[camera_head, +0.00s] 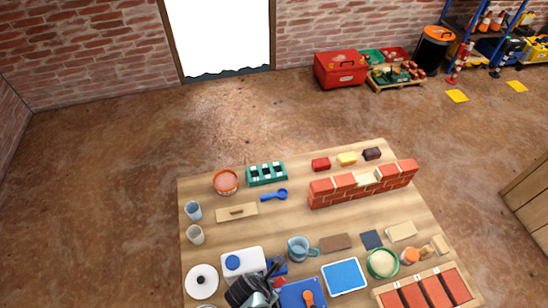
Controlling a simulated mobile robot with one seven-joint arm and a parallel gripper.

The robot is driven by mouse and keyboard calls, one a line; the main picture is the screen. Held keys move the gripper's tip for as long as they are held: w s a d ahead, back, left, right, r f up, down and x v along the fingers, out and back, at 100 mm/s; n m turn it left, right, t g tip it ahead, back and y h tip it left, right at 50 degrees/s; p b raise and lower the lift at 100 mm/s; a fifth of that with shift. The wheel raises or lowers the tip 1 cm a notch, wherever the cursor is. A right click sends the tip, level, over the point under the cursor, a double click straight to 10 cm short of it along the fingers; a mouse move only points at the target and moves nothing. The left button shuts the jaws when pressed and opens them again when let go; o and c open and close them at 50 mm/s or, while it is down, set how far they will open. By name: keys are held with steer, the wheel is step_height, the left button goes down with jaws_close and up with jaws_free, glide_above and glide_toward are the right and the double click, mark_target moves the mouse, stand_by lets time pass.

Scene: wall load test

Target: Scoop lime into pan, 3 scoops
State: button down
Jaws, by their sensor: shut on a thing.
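My gripper (274,272) is dark and sits low at the front of the table. It is shut on a small blue thing (281,267), mostly hidden by the fingers; I cannot tell what it is. A blue scoop (274,195) lies on the table farther back. A green round bowl (383,263) with pale cream contents stands front right. An orange-rimmed round tub (225,182) with pinkish contents stands back left. A light blue shallow tray (343,275) lies front centre. I cannot tell which of these is the lime or the pan.
A low brick wall (362,186) stands at the back right of the wooden table (315,220). A white container with a blue round top (243,262) and a blue-grey mug (300,248) flank my gripper. The table middle is fairly clear.

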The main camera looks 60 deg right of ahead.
steer(key=h+b, duration=0.1)
steer(key=f+h+b, duration=0.1)
steer(key=b, duration=0.1)
steer(key=shift+w+a+g, duration=0.2)
steer(key=shift+a+g, duration=0.1)
steer(key=shift+a, duration=0.1)
steer(key=h+b, duration=0.1)
steer(key=b, duration=0.1)
steer(key=a+g+h+b, duration=0.1)
steer(key=b, duration=0.2)
steer(key=shift+w+a+f+h, duration=0.2)
steer(key=shift+w+h, duration=0.05)
steer(key=shift+h, duration=0.15)
steer(key=shift+w+a+r+g+h+b, duration=0.25)
steer(key=shift+a+h+b, duration=0.2)
steer(key=shift+h+b, duration=0.3)
steer(key=shift+w+a+r+g+h+b, duration=0.1)
steer(key=shift+a+g+h+b, duration=0.3)
steer(key=shift+h+b, duration=0.3)
steer(key=shift+a, duration=0.1)
steer(key=shift+r, duration=0.1)
step_height(320, 180, up, 4)
steer(key=p, duration=0.4)
steer(key=shift+p, duration=0.3)
